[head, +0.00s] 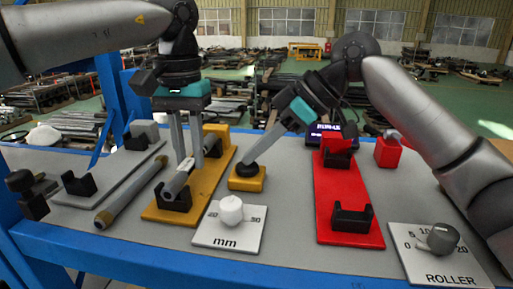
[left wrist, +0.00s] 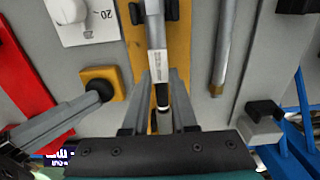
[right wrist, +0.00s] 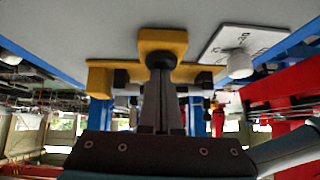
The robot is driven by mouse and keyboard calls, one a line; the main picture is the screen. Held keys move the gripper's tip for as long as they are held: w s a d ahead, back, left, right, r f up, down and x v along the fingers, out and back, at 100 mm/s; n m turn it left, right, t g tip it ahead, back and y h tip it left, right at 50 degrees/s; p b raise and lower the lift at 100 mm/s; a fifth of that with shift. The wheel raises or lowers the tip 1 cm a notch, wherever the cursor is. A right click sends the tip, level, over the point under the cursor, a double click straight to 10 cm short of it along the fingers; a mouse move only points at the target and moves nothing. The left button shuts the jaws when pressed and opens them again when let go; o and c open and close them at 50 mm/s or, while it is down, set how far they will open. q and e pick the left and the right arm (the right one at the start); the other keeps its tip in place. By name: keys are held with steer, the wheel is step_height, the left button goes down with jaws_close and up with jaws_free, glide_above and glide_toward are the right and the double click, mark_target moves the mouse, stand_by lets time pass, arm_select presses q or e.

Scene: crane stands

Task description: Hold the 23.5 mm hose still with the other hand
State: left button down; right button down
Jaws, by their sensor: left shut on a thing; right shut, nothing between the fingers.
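The hose (head: 178,182) is a grey tube with a white label. It lies in the black cradles of the yellow stand (head: 160,214). My left gripper (head: 186,165) points down with its fingers on either side of the hose and is shut on it. In the left wrist view the hose (left wrist: 156,50) runs between the two fingers. My right gripper (head: 255,163) is shut and empty. Its tips are at the black button (head: 245,169) on a small yellow box (head: 247,184); they appear to touch it. The right wrist view also shows the button (right wrist: 161,60).
A white "mm" dial plate (head: 228,240) stands in front of the yellow box. A red stand (head: 346,200) and a "ROLLER" dial plate (head: 440,268) are at the right. Another hose (head: 130,195) with brass-coloured ends lies left of the yellow stand, beside a grey stand (head: 110,181).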

steer(key=shift+s+f, duration=0.1)
steer(key=shift+f, duration=0.45)
arm_select(q)
steer(key=shift+w, duration=0.1)
arm_select(e)
steer(key=r, duration=0.5)
steer(key=shift+w+d+r, duration=0.2)
steer(key=shift+w+r, duration=0.1)
steer(key=shift+r, duration=0.05)
steer(key=v, duration=0.9)
steer(key=shift+r, duration=0.1)
arm_select(q)
steer(key=c, duration=0.6)
jaws_free()
